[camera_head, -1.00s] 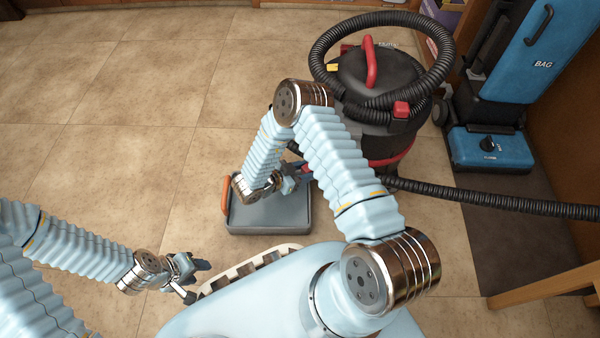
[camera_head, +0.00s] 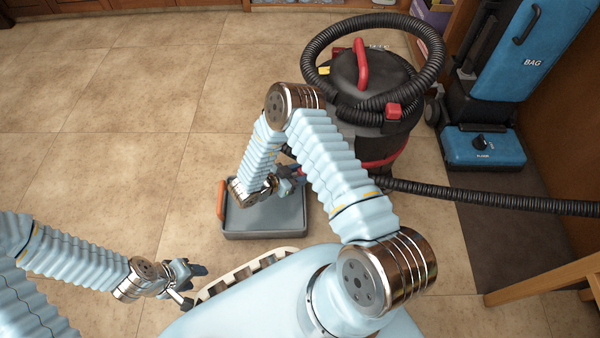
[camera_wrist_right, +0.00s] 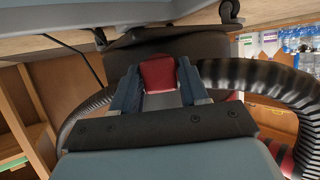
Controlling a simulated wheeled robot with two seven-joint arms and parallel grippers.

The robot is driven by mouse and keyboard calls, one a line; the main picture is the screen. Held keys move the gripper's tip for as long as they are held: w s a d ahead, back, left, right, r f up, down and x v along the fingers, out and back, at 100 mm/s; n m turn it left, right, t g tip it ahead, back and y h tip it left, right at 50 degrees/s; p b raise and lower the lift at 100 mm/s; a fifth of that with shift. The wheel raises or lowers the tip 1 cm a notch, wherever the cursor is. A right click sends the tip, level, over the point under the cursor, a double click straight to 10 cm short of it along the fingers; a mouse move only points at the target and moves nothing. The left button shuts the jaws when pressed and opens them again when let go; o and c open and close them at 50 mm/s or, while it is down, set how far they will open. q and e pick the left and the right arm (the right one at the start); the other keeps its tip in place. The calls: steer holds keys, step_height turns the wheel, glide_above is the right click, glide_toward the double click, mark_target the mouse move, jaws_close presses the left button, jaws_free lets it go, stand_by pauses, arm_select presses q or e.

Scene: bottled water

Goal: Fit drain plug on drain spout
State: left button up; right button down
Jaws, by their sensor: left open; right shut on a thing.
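My right gripper (camera_wrist_right: 157,82) is shut on a red piece, which looks like the drain plug (camera_wrist_right: 157,72), in the right wrist view. In the head view the right gripper (camera_head: 290,182) is over the grey tray, beside the lower side of the black vacuum drum (camera_head: 365,130); the plug is too small there to tell. The drain spout is not clearly visible; my arm covers part of the drum. I cannot tell whether plug and spout touch. My left gripper (camera_head: 195,280) is open and empty above the floor at the lower left.
A grey tray (camera_head: 267,234) with an orange handle lies on the floor by the drum. A black hose (camera_head: 490,197) runs to the right. A blue upright vacuum (camera_head: 483,148) stands at the right; a wooden leg (camera_head: 545,282) is at lower right. Floor at left is clear.

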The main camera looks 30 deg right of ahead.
steer(key=shift+d, duration=0.3)
stand_by(0.5)
steer(key=shift+c, duration=2.4)
jaws_free()
steer(key=p+v, duration=0.2)
steer(key=v, duration=1.2)
steer(key=shift+d, duration=0.1)
steer(key=p+v, duration=0.2)
steer(key=v, duration=0.8)
